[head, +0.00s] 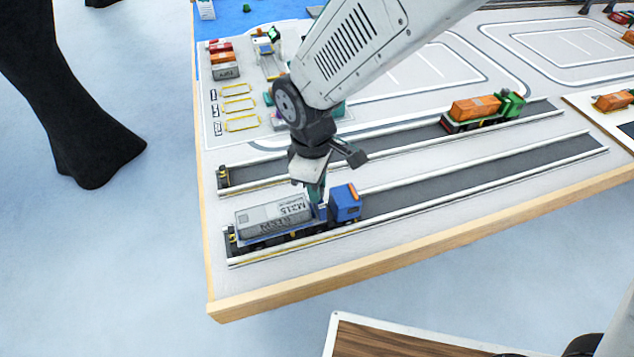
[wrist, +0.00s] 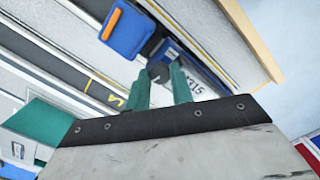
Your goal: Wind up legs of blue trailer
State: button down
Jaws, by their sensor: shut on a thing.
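The blue trailer (head: 283,239) stands in the front lane at its left end and carries a grey container (head: 270,217) marked M215. A blue truck cab (head: 346,202) with an orange roof part is just right of it. My gripper (head: 317,196) points down at the front of the trailer, between container and cab. In the wrist view its green fingers (wrist: 163,78) are shut on a dark round knob (wrist: 157,70) beside the blue cab (wrist: 127,31). The container's marked side (wrist: 205,75) shows there too. The trailer's legs cannot be made out.
A green truck (head: 508,104) with an orange container (head: 475,107) stands in the lane behind. Low white rails (head: 480,186) edge the lanes, and the front lane is clear right of the cab. The wooden table edge (head: 400,260) runs close in front.

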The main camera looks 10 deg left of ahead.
jog(key=shift+n, duration=1.6)
jog(key=c, duration=1.2)
grip_release()
jog(key=r, duration=0.7)
jog(key=shift+a+r, duration=0.25)
jog(key=shift+r, duration=0.15)
